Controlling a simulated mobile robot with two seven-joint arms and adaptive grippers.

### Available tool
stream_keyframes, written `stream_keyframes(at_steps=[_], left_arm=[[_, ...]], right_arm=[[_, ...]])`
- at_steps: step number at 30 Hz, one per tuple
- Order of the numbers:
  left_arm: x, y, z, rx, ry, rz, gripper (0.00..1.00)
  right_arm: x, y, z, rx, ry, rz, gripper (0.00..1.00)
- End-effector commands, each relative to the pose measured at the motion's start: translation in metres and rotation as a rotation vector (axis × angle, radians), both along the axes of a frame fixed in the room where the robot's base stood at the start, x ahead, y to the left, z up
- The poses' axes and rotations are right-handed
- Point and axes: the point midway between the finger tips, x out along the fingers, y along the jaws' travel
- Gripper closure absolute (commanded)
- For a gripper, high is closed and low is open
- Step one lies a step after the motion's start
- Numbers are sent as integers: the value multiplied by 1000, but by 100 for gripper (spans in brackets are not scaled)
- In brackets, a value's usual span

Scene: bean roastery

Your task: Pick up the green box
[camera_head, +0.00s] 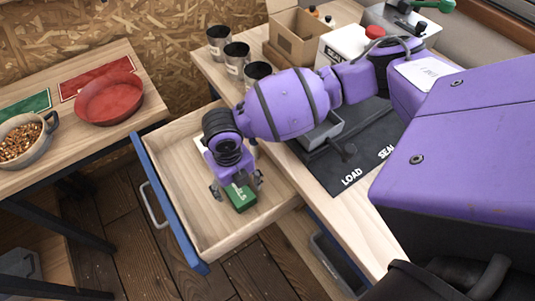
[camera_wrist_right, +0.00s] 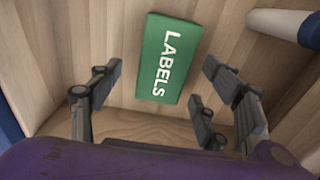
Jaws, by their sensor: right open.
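The green box (camera_head: 240,197), with white lettering, lies in the open wooden drawer (camera_head: 185,215). In the right wrist view the green box (camera_wrist_right: 168,58) reads "LABELS" and lies flat on the drawer floor. My right gripper (camera_head: 236,187) reaches down into the drawer right at the box. In the right wrist view my right gripper (camera_wrist_right: 160,100) has its fingers spread wide, with the box ahead of and between them. Nothing is held; I cannot tell if a finger touches the box. My left gripper is not in view.
The drawer's blue front (camera_head: 170,205) and wooden side walls surround the box. A white cylinder (camera_wrist_right: 283,24) lies in the drawer at the right of the wrist view. Metal cups (camera_head: 236,58) and a dark mat (camera_head: 350,150) are on the counter. A red bowl (camera_head: 109,100) is on the left table.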

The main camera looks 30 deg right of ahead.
Motion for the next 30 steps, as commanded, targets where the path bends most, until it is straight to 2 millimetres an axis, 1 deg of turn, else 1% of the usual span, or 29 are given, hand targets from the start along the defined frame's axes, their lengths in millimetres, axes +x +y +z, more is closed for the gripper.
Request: stream_keyframes(at_steps=[3,7,10,16,17,27,28,30], left_arm=[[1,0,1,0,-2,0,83],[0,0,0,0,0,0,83],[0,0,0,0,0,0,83],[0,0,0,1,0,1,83],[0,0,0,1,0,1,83],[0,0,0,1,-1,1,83],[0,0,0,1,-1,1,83],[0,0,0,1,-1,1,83]], right_arm=[[0,-3,-20,-2,2,-1,30],[1,-3,-36,0,-1,0,30],[2,-3,-41,-1,-2,0,30],[2,-3,-41,0,-3,0,30],[2,-3,-41,0,-3,0,32],[3,-3,-41,0,-5,0,77],[3,-2,-40,0,-5,0,79],[3,-2,-40,0,-5,0,79]])
